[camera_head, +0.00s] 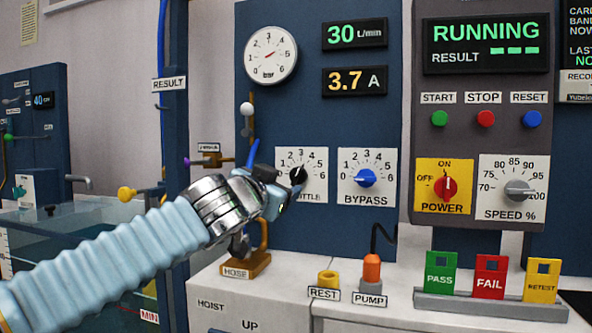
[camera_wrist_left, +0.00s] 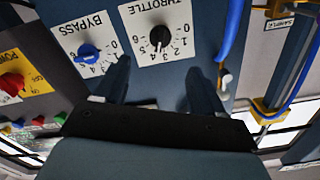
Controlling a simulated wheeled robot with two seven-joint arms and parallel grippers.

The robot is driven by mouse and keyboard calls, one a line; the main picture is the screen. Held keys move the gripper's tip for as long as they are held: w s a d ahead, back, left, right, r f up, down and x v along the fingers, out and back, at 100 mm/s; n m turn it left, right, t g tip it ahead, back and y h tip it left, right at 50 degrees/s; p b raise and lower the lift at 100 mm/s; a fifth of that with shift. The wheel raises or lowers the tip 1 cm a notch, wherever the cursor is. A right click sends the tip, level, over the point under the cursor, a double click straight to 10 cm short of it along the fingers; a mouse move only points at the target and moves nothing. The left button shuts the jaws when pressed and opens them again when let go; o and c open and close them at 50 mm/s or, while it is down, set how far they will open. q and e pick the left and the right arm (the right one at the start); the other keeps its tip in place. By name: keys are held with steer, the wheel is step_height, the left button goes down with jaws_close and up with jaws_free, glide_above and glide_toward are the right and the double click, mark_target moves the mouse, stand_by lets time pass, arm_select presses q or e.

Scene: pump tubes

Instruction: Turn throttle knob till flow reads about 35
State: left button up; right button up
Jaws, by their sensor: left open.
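The flow display (camera_head: 355,34) reads 30 L/min in green. The black throttle knob (camera_head: 298,175) sits on a white dial plate marked THROTTLE, partly hidden by my left gripper (camera_head: 281,196). In the left wrist view the knob (camera_wrist_left: 160,38) shows upside down, its pointer seemingly near 3. My left gripper (camera_wrist_left: 160,68) is open there, its two dark fingers spread to either side below the knob. The knob lies ahead of the fingertips, apparently untouched, with nothing between the fingers. My right gripper is not in view.
The blue bypass knob (camera_head: 366,178) is close on the right. A bent blue hose (camera_head: 253,152) and white-balled lever (camera_head: 247,109) stand close left. The current display (camera_head: 355,81) reads 3.7 A; a pressure gauge (camera_head: 270,54) is above. The orange pump plug (camera_head: 371,270) stands below.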

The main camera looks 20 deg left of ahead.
mark_target(295, 178)
arm_select(q)
steer(key=w+p, duration=0.5)
steer(key=w, duration=0.7)
steer(key=shift+w+d, duration=0.15)
steer(key=shift+w, duration=0.15)
steer(key=shift+w+f+p, duration=0.1)
steer(key=shift+w+p, duration=0.25)
steer(key=shift+w, duration=0.15)
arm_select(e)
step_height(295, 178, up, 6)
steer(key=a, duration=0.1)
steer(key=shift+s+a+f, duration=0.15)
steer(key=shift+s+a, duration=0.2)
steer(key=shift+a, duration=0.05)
arm_select(q)
steer(key=c, duration=1)
steer(key=shift+m, duration=0.5)
steer(key=shift+c, duration=0.2)
steer(key=shift+m+b, duration=0.3)
steer(key=shift+m, duration=0.2)
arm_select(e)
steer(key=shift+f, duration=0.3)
arm_select(q)
steer(key=o, duration=1)
